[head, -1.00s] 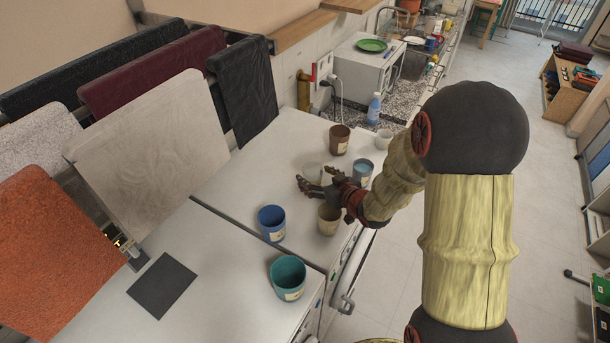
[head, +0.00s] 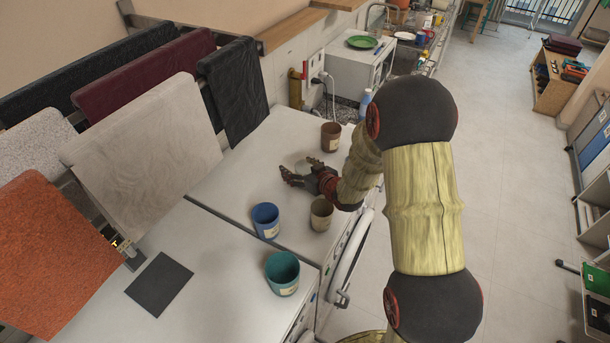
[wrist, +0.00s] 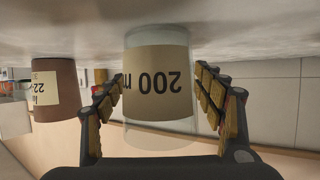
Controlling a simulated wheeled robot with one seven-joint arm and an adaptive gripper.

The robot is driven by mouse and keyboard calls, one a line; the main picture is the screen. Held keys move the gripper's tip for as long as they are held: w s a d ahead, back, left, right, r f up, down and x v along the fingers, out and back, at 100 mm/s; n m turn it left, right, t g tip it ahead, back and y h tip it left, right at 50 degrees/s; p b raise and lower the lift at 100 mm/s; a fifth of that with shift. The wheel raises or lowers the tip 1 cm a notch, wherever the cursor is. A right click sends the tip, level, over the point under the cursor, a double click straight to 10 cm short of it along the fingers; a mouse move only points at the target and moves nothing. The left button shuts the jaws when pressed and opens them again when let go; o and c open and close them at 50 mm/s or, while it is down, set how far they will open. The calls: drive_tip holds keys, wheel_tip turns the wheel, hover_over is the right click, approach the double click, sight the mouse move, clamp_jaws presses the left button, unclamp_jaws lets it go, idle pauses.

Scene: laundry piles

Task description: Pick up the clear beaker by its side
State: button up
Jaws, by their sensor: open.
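The clear beaker (wrist: 160,140) fills the middle of the wrist view, which shows it upside down, with a tan label reading "200 m". It stands on the white machine top (head: 235,185). In the head view only a pale bit of the beaker (head: 302,166) shows behind my gripper (head: 297,171). In the wrist view the fingers of my gripper (wrist: 160,80) are apart, one on each side of the beaker. A narrow gap shows at each side; I cannot tell whether either finger touches it.
A brown cup (head: 331,137) stands just behind my gripper and also shows in the wrist view (wrist: 56,92). A tan cup (head: 321,214), a blue cup (head: 266,220) and a teal cup (head: 283,273) stand nearer. Cloths (head: 150,150) hang along the left.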

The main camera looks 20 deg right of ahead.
drive_tip(key=shift+c, duration=0.8)
drive_tip(key=c, duration=1.1)
drive_tip(key=shift+c, duration=0.8)
